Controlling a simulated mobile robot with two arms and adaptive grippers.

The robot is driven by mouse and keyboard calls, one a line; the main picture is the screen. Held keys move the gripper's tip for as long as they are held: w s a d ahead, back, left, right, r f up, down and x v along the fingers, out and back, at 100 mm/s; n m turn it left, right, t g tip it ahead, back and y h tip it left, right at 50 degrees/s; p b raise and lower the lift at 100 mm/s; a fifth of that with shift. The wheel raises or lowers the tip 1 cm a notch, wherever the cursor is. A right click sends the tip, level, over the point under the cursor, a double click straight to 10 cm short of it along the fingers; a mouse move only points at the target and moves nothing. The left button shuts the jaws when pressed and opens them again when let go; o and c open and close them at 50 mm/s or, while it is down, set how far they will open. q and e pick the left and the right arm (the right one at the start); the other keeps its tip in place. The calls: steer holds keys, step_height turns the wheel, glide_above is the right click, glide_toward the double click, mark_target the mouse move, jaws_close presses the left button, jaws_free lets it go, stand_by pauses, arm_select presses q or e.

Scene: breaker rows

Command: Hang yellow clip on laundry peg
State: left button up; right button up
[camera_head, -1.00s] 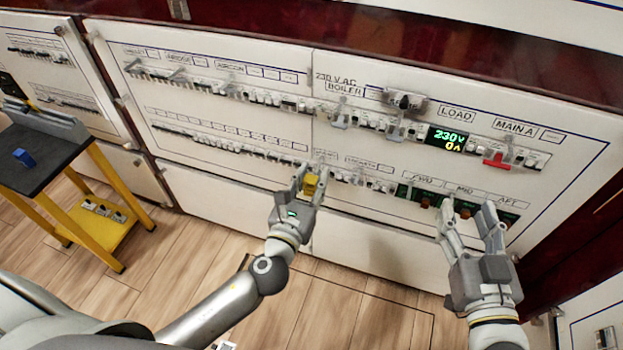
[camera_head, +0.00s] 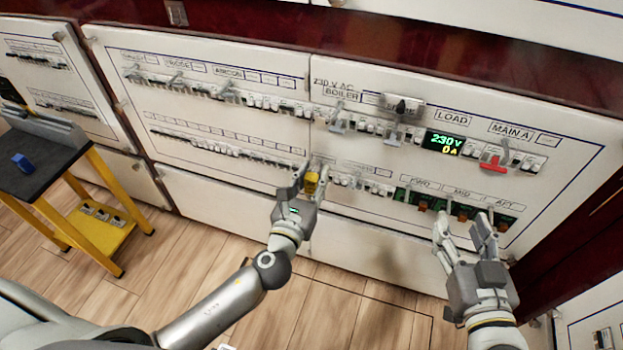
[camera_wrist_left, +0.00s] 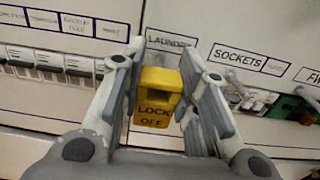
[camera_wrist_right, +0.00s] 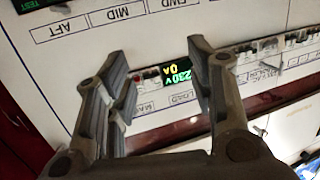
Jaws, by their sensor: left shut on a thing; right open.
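My left gripper (camera_head: 309,186) is shut on the yellow clip (camera_head: 311,183), in front of the lower breaker row. In the left wrist view the clip (camera_wrist_left: 155,98) sits between the fingers and reads "LOCK OFF". The "LAUNDRY" label (camera_wrist_left: 171,41) shows just above and behind it. The laundry peg is hidden behind the clip and fingers, so I cannot tell whether the clip touches it. My right gripper (camera_head: 462,227) is open and empty before the lower right of the panel; its fingers (camera_wrist_right: 165,90) are wide apart in the right wrist view.
The white breaker panel (camera_head: 240,180) fills the wall, with pegs jutting out along its rows. A red clip (camera_head: 493,163) hangs under "MAIN A". A black-topped yellow stand (camera_head: 60,175) with a blue block (camera_head: 21,161) is at left. The wooden floor between is clear.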

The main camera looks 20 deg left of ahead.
arm_select(q)
steer(key=shift+w, duration=0.8)
arm_select(e)
steer(key=shift+s+d+f+g, duration=0.1)
steer(key=shift+s+f+g, duration=0.1)
steer(key=shift+f+g, duration=0.35)
arm_select(q)
steer(key=shift+w, duration=0.35)
arm_select(e)
steer(key=shift+f, duration=0.35)
arm_select(q)
steer(key=o, duration=1)
steer(key=shift+o, duration=0.2)
arm_select(e)
steer(key=shift+s+d+f, duration=0.1)
arm_select(q)
steer(key=shift+s, duration=0.1)
steer(key=s, duration=1.1)
steer(key=shift+s+a, duration=0.15)
steer(key=shift+s, duration=0.25)
